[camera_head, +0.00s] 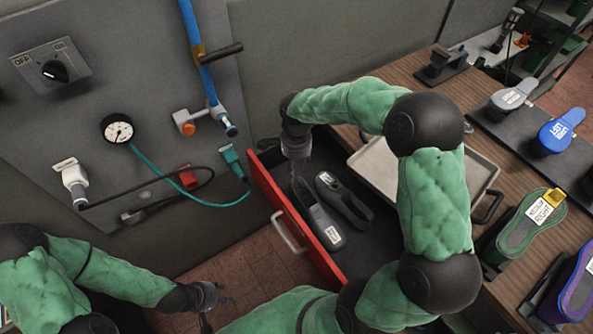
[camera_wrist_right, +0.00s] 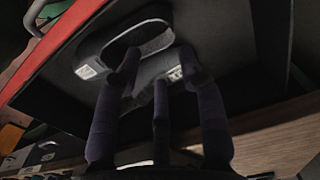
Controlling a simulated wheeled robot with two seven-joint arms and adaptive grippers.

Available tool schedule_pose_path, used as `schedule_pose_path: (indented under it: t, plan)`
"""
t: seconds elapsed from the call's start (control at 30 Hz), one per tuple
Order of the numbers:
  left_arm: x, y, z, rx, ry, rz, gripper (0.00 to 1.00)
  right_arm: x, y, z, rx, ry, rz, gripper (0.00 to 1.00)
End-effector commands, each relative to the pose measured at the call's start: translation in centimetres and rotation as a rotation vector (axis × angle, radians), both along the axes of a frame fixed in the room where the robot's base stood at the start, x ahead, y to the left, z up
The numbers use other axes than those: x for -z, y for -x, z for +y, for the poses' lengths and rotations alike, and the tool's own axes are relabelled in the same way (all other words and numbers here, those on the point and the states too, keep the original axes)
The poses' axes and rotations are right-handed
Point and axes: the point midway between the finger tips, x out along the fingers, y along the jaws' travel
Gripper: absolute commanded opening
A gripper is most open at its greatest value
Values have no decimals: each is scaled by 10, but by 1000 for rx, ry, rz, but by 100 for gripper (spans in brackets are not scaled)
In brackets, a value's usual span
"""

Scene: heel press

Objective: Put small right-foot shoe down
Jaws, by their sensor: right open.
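Two dark grey shoe-shaped pieces lie side by side in the open red-fronted drawer (camera_head: 275,205). The nearer one (camera_head: 320,224) has a white label at its lower end; the other (camera_head: 351,208) has its label at the upper end. Both labels are too small to read, so I cannot tell which is the small right-foot shoe. My right gripper (camera_head: 299,178) is open above the nearer piece's upper end. In the right wrist view its spread fingers (camera_wrist_right: 155,70) overlap the pieces (camera_wrist_right: 145,45); contact is unclear. My left gripper (camera_head: 212,303) is low at left, away from the drawer.
A grey tray (camera_head: 372,165) sits on the wooden bench behind my right arm. Green (camera_head: 524,222) and purple (camera_head: 577,290) shoes stand at right, the green one labelled right. A gauge (camera_head: 117,129) and hoses are on the left wall panel.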

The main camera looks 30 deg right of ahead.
Motion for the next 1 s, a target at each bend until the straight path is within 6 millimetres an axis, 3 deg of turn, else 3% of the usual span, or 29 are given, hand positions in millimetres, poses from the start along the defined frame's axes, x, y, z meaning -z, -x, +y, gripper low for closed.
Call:
schedule_pose_path:
  t: [0.1, 0.3, 1.0]
  plan:
    - [-7, 0, 0, 0, 0, 0, 40, -21, 0, 0, -1, 1, -1, 40]
    - [-11, 0, 0, 0, 0, 0, 40, -35, 0, 0, 0, 0, 0, 40]
    - [-11, 0, 0, 0, 0, 0, 40, -36, 0, 0, 0, 0, 1, 40]
